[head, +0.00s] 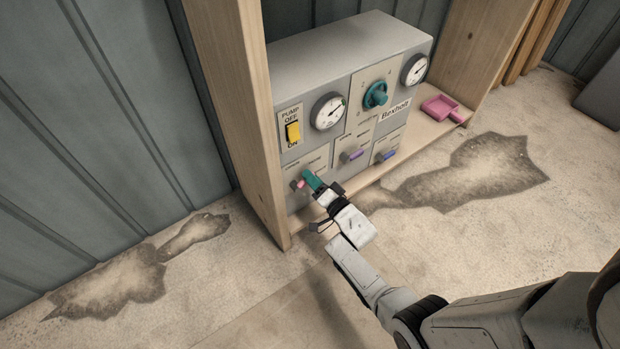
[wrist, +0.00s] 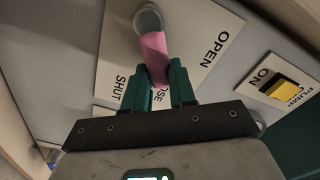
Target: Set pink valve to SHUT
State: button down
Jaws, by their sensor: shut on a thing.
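The pink valve (head: 299,184) is at the lower left of the grey panel box (head: 340,60) in the head view. In the wrist view the pink valve handle (wrist: 154,55) runs from its round grey hub down between my fingers. Its plate (wrist: 205,50) reads OPEN at upper right and SHUT at lower left, with another word partly hidden by the handle and fingers. The handle's end lies near that middle word, between the two labels. My gripper (head: 310,180) has green fingers, also in the wrist view (wrist: 161,88), shut on the handle.
A purple valve (head: 351,155) and a blue valve (head: 387,156) sit to the right. Above are a yellow pump switch (head: 293,131), a teal knob (head: 376,95) and two gauges. A wooden post (head: 237,110) stands close at left. A pink tray (head: 441,107) lies at right.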

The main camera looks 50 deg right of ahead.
jog(key=shift+s+d+f+m+b, duration=0.15)
jog(key=shift+f+m, duration=0.35)
jog(key=shift+m, duration=0.6)
jog(key=shift+w+d+f+m+b, duration=0.15)
jog(key=shift+f+m, duration=0.35)
jog(key=shift+m, duration=0.6)
jog(key=shift+s+d+f+m+b, duration=0.2)
jog(key=shift+f+m, duration=0.3)
jog(key=shift+m, duration=0.6)
jog(key=c, duration=0.9)
grip_release()
jog(key=shift+a, duration=0.1)
jog(key=p+v, duration=0.3)
jog(key=v, duration=0.7)
jog(key=shift+s, duration=0.35)
